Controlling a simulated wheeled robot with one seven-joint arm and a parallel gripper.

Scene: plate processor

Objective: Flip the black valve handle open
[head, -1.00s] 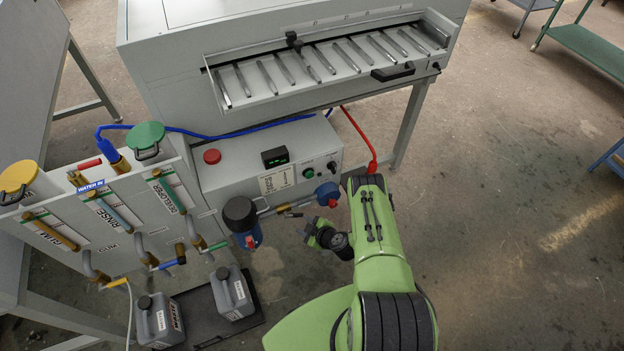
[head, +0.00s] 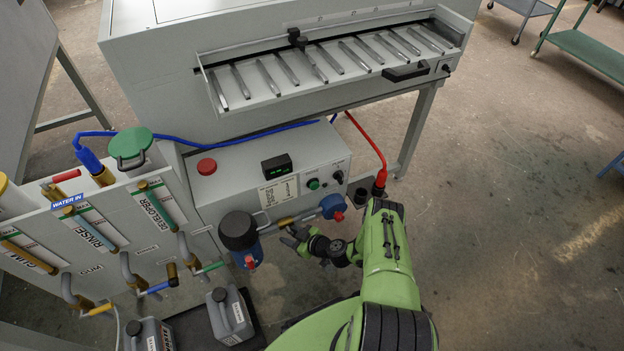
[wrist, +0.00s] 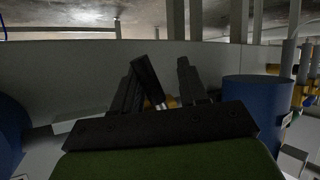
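The brass valve (head: 286,222) sits on the short pipe between the black-capped blue filter (head: 240,236) and the blue round fitting (head: 333,206). My gripper (head: 290,238) is just below and in front of this valve. In the wrist view its two dark fingers (wrist: 160,67) stand apart. A slanted black bar (wrist: 149,80), likely the valve handle, shows between them, nearer the left finger, with a bit of brass (wrist: 172,102) behind. I cannot tell whether a finger touches the bar. In the head view the handle cannot be made out beside the gripper.
A blue cylinder (wrist: 260,110) stands close to the right of the fingers in the wrist view. The grey control box (head: 255,185) is behind the pipe. A red hose (head: 372,150) drops near my arm. Grey jugs (head: 230,316) stand at lower left.

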